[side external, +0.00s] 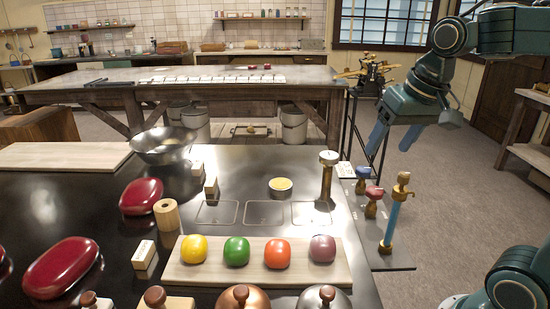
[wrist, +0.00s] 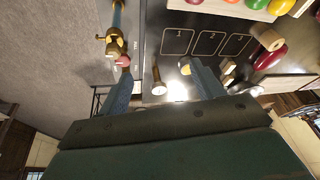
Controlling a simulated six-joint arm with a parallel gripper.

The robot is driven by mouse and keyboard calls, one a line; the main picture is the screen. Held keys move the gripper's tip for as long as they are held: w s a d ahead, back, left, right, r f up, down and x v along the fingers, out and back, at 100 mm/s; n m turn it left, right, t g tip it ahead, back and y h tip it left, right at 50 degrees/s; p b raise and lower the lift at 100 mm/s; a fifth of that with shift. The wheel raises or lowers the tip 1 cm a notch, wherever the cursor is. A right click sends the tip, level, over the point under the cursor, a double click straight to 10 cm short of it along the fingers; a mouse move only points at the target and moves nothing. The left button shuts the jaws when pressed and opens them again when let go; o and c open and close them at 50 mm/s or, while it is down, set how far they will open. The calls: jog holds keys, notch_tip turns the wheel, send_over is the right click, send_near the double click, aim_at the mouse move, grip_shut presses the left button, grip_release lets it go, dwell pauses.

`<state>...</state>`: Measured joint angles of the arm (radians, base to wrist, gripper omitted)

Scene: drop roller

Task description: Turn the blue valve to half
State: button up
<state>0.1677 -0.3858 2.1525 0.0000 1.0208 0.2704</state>
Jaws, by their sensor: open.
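The blue valve (side external: 362,172) is a small blue knob on a brass stem, on the narrow dark shelf at the table's right edge in the side view. The red valve (side external: 373,191) stands just in front of it and also shows in the wrist view (wrist: 122,62). My gripper (side external: 387,149) is open and empty, with its fingers pointing down, above and behind the blue valve. In the wrist view my gripper (wrist: 160,69) has its fingers wide apart. I cannot make out the blue valve there; the left finger may cover it.
A brass tap on a blue pipe (side external: 394,216) stands in front of the red valve. A brass post (side external: 327,178) stands left of the valves. A wooden board (side external: 210,274) holds colored round pieces. The floor to the right is open.

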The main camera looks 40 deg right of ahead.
jog(key=w+d+m+g, duration=0.1)
jog(key=w+d+m, duration=0.3)
jog(key=w+d, duration=0.25)
jog(key=m+g, duration=0.3)
jog(key=m, duration=0.6)
send_over(364, 168)
notch_tip(364, 168, down, 8)
jog(key=shift+y, duration=0.3)
jog(key=shift+f, duration=0.1)
jog(key=shift+f, duration=6.8)
jog(key=c, duration=1)
